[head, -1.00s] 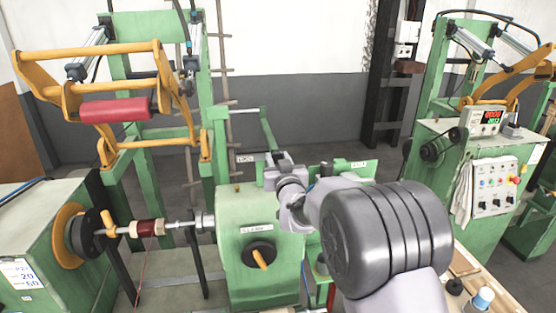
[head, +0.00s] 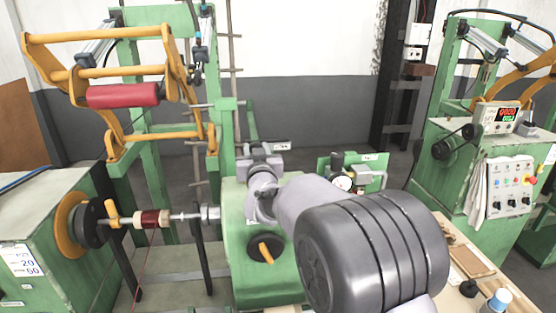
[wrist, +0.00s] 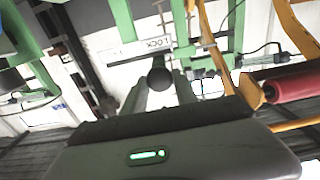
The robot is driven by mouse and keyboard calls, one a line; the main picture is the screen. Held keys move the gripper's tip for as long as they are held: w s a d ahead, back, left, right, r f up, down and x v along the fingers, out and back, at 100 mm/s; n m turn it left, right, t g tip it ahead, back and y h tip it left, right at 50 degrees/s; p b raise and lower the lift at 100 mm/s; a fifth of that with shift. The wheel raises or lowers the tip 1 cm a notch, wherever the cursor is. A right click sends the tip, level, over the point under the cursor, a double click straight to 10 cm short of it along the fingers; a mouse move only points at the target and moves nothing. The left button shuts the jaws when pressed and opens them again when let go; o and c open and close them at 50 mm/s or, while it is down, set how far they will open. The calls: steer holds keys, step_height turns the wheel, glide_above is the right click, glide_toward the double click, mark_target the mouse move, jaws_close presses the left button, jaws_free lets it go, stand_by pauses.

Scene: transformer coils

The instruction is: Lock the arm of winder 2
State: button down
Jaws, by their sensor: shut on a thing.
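Winder 2's green tailstock housing (head: 262,215) stands at the centre of the head view. My gripper (head: 257,152) is over its top, at the back. In the wrist view, my gripper (wrist: 159,88) is shut on a dark round knob (wrist: 159,78), between its two grey fingers. A white label (wrist: 150,47) reading LOCK, upside down, shows just beyond the knob. In the head view, the knob is hidden by my gripper. A small white label (head: 281,146) shows right of the gripper, its text too small to read. The yellow swing frame (head: 95,52) with a red roller (head: 123,94) is raised at the left.
A spindle with a dark red coil (head: 150,219) runs from the left machine to the housing. A gauge (head: 343,182) stands right of my gripper. A control panel (head: 511,187) is at the far right. A bench with a bottle (head: 496,301) lies front right.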

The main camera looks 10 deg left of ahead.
steer(key=shift+s+a+r, duration=0.1)
steer(key=shift+s+a, duration=0.15)
steer(key=shift+a, duration=0.55)
steer(key=c, duration=1.3)
jaws_free()
steer(key=shift+o, duration=1.4)
steer(key=shift+a, duration=0.25)
steer(key=shift+s+d, duration=0.15)
steer(key=shift+d, duration=0.05)
steer(key=b+v, duration=0.1)
steer(key=v, duration=1.6)
steer(key=shift+b, duration=0.4)
steer(key=shift+s, duration=0.1)
